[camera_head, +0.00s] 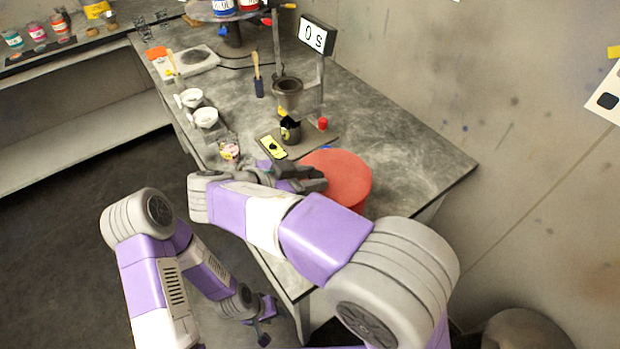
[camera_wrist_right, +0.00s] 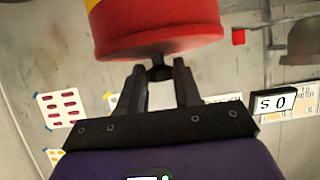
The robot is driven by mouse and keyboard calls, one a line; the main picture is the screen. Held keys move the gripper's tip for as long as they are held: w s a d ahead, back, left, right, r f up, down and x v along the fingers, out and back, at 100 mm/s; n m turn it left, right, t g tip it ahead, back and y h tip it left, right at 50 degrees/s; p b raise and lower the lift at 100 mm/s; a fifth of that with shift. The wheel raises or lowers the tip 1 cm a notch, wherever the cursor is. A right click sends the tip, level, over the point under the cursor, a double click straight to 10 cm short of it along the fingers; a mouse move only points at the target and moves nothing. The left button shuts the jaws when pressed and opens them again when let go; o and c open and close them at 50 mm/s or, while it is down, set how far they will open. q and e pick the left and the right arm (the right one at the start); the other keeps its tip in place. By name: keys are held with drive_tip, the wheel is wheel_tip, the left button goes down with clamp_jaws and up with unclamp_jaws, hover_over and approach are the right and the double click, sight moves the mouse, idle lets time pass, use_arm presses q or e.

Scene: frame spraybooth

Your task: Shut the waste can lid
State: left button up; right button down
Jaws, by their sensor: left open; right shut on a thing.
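The red waste can (camera_head: 345,170) stands near the front right of the grey workbench, partly hidden behind my right arm. Its broad red round top shows in the head view. The right wrist view is upside down and shows the red can (camera_wrist_right: 160,25) with a yellow band at the picture's upper left. My right gripper (camera_head: 312,180) is at the can's left side, with its fingers (camera_wrist_right: 160,75) shut on a small dark tab (camera_wrist_right: 160,70) at the red rim. Whether the lid is fully seated cannot be told. My left gripper (camera_head: 262,333) is open and empty, low before the bench.
Behind the can are a dark mat with a small black pot (camera_head: 290,130), a yellow card (camera_head: 272,147) and a red knob (camera_head: 323,124) by a stand with a display (camera_head: 317,38). White cups (camera_head: 205,118) line the left edge. The bench's right side is clear.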

drive_tip(key=shift+s+a+f, duration=0.15)
drive_tip(key=shift+f, duration=0.35)
drive_tip(key=c, duration=0.8)
unclamp_jaws()
drive_tip(key=shift+r, duration=0.1)
drive_tip(key=p+v, duration=0.1)
drive_tip(key=v, duration=0.6)
drive_tip(key=shift+a+r+p, duration=0.3)
drive_tip(key=shift+p, duration=0.05)
